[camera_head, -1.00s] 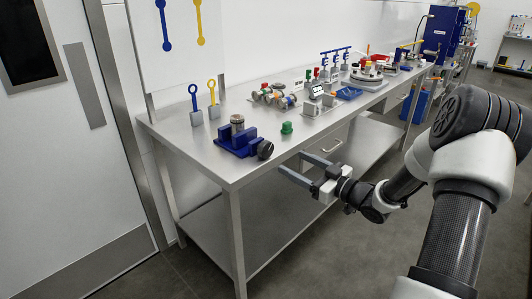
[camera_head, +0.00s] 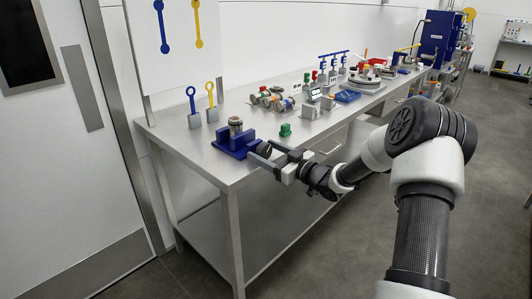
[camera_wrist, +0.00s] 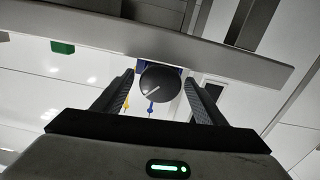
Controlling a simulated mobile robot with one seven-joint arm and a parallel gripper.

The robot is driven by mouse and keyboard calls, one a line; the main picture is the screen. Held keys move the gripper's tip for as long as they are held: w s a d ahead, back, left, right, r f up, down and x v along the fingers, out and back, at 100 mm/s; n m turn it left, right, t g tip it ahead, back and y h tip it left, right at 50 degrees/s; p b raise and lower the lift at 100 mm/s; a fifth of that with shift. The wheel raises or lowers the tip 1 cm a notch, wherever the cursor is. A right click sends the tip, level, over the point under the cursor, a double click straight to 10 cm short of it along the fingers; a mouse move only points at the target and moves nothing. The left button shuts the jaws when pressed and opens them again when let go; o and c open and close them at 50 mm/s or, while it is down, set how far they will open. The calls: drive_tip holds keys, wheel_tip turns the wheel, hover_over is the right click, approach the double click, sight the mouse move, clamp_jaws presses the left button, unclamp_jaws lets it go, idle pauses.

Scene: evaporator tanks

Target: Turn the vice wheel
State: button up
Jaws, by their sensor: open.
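The blue vice (camera_head: 232,145) stands near the front left corner of the steel bench. Its round dark wheel (camera_head: 263,149) faces the bench's front edge. In the wrist view the wheel (camera_wrist: 160,82) is a dark disc with a light line across it. My gripper (camera_head: 262,152) is at the wheel, its two fingers pointing toward the vice. In the wrist view my gripper (camera_wrist: 160,78) is open, with one finger on each side of the wheel and gaps visible. I cannot tell how deep the wheel sits between the fingers.
A green piece (camera_head: 285,130) lies on the bench just right of the vice. Blue and yellow ring-topped pieces (camera_head: 211,102) stand behind it. Several fittings (camera_head: 275,98) lie farther along. The bench's front edge (camera_head: 232,186) runs close below my gripper.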

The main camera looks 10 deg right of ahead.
drive_tip(key=c, duration=1)
drive_tip(key=shift+r+m+p, duration=0.3)
drive_tip(key=shift+m+p, duration=0.6)
drive_tip(key=shift+p, duration=0.3)
drive_tip(key=shift+c, duration=0.2)
drive_tip(key=m, duration=0.1)
drive_tip(key=m+p, duration=0.1)
drive_tip(key=shift+d+f+m, duration=0.1)
drive_tip(key=shift+f+m, duration=0.25)
drive_tip(key=shift+m, duration=0.05)
drive_tip(key=o, duration=1)
drive_tip(key=shift+o, duration=0.2)
drive_tip(key=p+v, duration=0.2)
drive_tip(key=v, duration=1.5)
drive_tip(key=shift+s, duration=0.15)
